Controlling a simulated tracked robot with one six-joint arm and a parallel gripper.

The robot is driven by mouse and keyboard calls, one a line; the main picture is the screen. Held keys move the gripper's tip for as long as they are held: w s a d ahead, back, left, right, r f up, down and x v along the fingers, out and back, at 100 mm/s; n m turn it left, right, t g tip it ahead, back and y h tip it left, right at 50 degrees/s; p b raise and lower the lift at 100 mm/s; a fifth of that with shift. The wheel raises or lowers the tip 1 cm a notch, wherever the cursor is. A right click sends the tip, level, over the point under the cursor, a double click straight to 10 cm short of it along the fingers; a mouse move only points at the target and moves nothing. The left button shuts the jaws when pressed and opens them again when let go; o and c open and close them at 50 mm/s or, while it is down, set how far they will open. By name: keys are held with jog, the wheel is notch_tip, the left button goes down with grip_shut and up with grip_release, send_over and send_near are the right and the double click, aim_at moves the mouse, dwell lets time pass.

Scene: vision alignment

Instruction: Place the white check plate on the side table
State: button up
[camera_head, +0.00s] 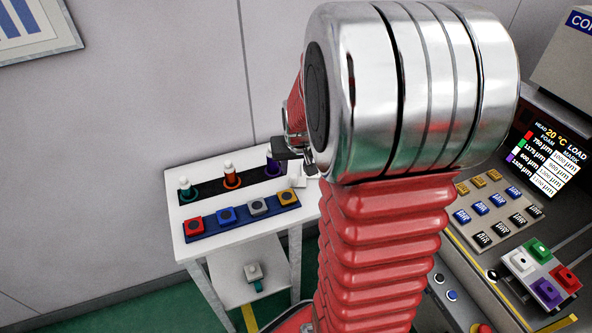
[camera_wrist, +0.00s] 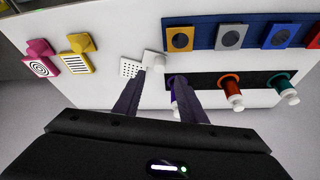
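The white check plate (camera_wrist: 131,68), with a dotted face and a white block-like handle (camera_wrist: 152,59), is over the white side table top (camera_wrist: 130,30) in the wrist view. It appears to rest on the table, though contact is hard to confirm. My gripper (camera_wrist: 158,79) is open, its two dark fingertips apart, with the handle just beyond the gap between them. In the head view my gripper (camera_head: 292,156) is over the right part of the side table (camera_head: 228,160), and a small white piece (camera_head: 298,181) shows below it, partly hidden by my arm.
A blue tray (camera_head: 243,219) holds several coloured square blocks. A black strip (camera_head: 206,188) holds teal, orange and purple bottles close to my gripper. A magenta plate (camera_wrist: 42,66) and a yellow plate (camera_wrist: 77,62) sit to the left in the wrist view. A console (camera_head: 500,220) stands right.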

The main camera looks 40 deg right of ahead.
jog(key=shift+v, duration=1.6)
jog(key=s+a+r+n, duration=0.2)
jog(key=s+a+r, duration=0.2)
jog(key=a, duration=0.4)
jog(key=s+a+r+n+t+y, duration=0.1)
jog(key=s+a+r, duration=0.3)
jog(key=a, duration=0.4)
jog(key=s+a+r+n+y, duration=0.1)
jog(key=s+a+r+n, duration=0.2)
jog(key=s+a, duration=0.3)
jog(key=shift+a+r+t, duration=0.4)
jog(key=shift+a+r, duration=0.25)
jog(key=shift+a, duration=0.45)
jog(key=shift+s, duration=0.1)
